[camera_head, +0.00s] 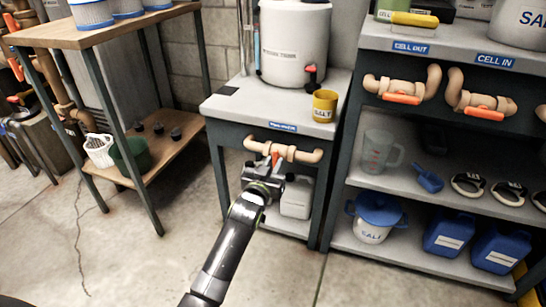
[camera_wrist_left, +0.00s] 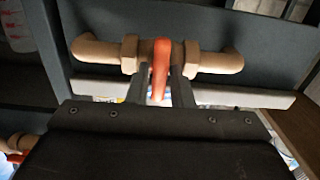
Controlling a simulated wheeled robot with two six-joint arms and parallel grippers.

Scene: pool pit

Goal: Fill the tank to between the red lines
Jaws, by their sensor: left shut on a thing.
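The white tank (camera_head: 295,45) stands on a small grey stand, with a small red-handled tap low on its right side. No red lines can be made out on it. Below the stand's top, a tan pipe valve (camera_head: 303,154) runs across the front under a blue label; it also shows in the left wrist view (camera_wrist_left: 218,62). Its orange handle (camera_wrist_left: 161,66) lies crosswise to the pipe. My left gripper (camera_wrist_left: 160,90) is shut on this handle, one finger on each side; it also shows in the head view (camera_head: 268,172). My right gripper is out of view.
A yellow salt cup (camera_head: 325,105) stands beside the tank. A white jug (camera_head: 297,197) sits on the shelf below. A wooden table (camera_head: 100,34) stands left; the floor between is clear.

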